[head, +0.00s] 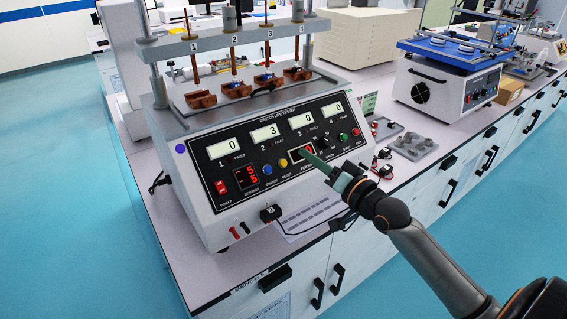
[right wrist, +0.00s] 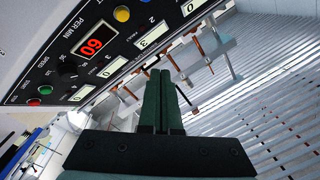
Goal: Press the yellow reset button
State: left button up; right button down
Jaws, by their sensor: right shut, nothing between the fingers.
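The yellow reset button (head: 283,162) is on the black front panel of the switch life tester (head: 222,197), between a blue button (head: 267,169) and the per-minute display. It also shows in the right wrist view (right wrist: 122,14), at the top. My right gripper (head: 307,154) is shut and empty, its green fingers pointing at the panel. In the head view its tips are just right of the yellow button and overlap the display. In the right wrist view the shut fingertips (right wrist: 160,72) are below the button, apart from it in the picture. My left gripper is not in view.
A red switch (head: 221,187) and red, green and black controls share the panel. A black cable and clip (head: 270,213) lie at the tester's front. A grey tray (head: 411,146) with metal parts and a blue-topped machine (head: 455,80) stand to the right.

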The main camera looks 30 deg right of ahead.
aim_at(283, 163)
jog(key=w+f+b, duration=0.6)
jog(key=shift+w+a, duration=0.15)
jog(key=shift+a, duration=0.15)
dwell(2.0)
jog(key=shift+w+f+b, duration=0.3)
jog(key=shift+w, duration=0.05)
jog(key=shift+w+f, duration=0.3)
dwell(0.7)
dwell(0.3)
jog(key=shift+s+r+p, duration=0.55)
jog(key=shift+s+p, duration=0.1)
jog(key=shift+p, duration=0.05)
